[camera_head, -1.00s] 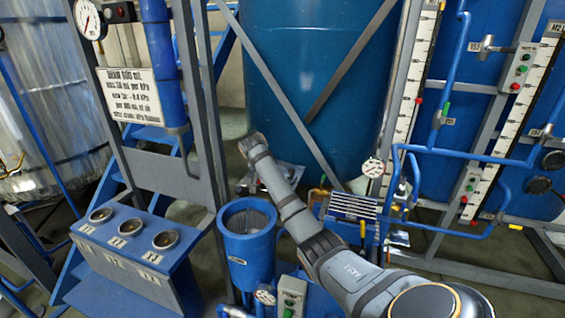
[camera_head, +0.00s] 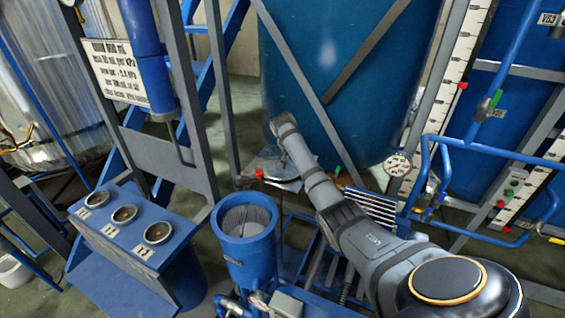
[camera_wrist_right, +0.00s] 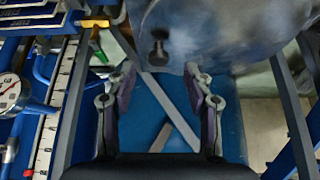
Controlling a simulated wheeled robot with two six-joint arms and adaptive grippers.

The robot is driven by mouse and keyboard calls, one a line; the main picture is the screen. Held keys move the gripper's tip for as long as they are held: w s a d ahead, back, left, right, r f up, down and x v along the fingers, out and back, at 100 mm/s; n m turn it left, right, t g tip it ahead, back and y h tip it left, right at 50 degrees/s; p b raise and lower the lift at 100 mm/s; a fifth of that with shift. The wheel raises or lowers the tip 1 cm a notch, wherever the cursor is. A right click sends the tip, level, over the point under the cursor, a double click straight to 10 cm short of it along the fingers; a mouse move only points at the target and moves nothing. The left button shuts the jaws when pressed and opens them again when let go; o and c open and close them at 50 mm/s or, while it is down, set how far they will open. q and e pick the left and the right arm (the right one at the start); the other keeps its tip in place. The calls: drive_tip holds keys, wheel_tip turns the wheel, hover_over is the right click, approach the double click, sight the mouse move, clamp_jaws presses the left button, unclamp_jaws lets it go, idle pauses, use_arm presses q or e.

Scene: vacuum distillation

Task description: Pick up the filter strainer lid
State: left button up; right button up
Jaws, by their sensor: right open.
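In the right wrist view a dark knob (camera_wrist_right: 158,50) stands out from a smooth grey metal surface (camera_wrist_right: 235,35), which looks like the filter strainer lid on its support. My right gripper (camera_wrist_right: 160,75) is open and empty, with the knob just beyond the fingertips and roughly between them. No contact shows. In the head view my right arm reaches to a shiny metal plate (camera_head: 250,166) behind the strainer; the wrist hides the fingers and most of the lid area. The blue filter strainer (camera_head: 223,233) stands open at the top. My left gripper is out of view.
A blue console with three round cups (camera_head: 110,243) stands left of the strainer. A large blue tank (camera_head: 320,85) and grey diagonal braces (camera_head: 300,60) rise behind the plate. A pressure gauge (camera_head: 397,164) and blue pipes (camera_head: 470,146) are to the right.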

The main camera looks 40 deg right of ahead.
drive_tip(key=shift+d+p, duration=0.25)
drive_tip(key=shift+p, duration=0.2)
drive_tip(key=x, duration=0.4)
drive_tip(key=shift+w+d+f, duration=0.1)
drive_tip(key=shift+d+f, duration=0.05)
drive_tip(key=shift+d, duration=0.05)
drive_tip(key=shift+a, duration=0.1)
drive_tip(key=shift+c, duration=0.5)
clamp_jaws()
